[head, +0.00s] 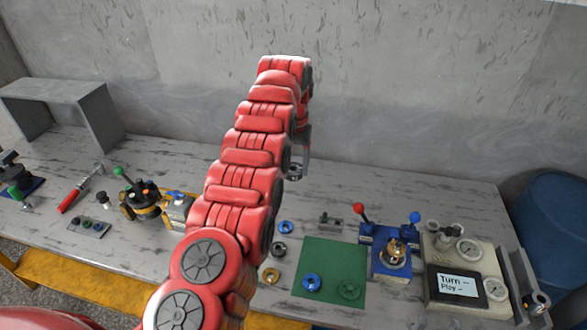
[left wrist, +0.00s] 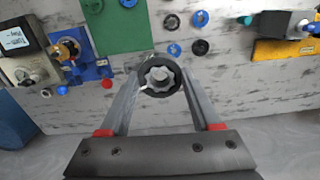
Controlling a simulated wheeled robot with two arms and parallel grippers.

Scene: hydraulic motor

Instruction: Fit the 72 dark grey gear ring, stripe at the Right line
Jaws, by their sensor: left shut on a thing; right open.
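My left gripper (head: 301,158) is shut on a dark grey ring (head: 295,173), held raised above the table's back part. In the left wrist view the ring (left wrist: 160,76) sits between the fingertips, its toothed opening facing the camera. A small pale mark shows on its lower left side. The blue fixture (head: 378,265) stands to the right, with a red-knobbed lever and a blue-knobbed lever, and a brass part (head: 396,250) at its middle. It also shows at the upper left in the left wrist view (left wrist: 88,72). A Right line is too small to make out. My right gripper is not in view.
A green mat (head: 330,255) carries a blue ring (head: 312,283) and a green gear (head: 348,290). Loose rings lie left of it. A panel (head: 440,245) with gauges and a screen stands right of the fixture. A yellow-black device (head: 148,205) is left of my arm.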

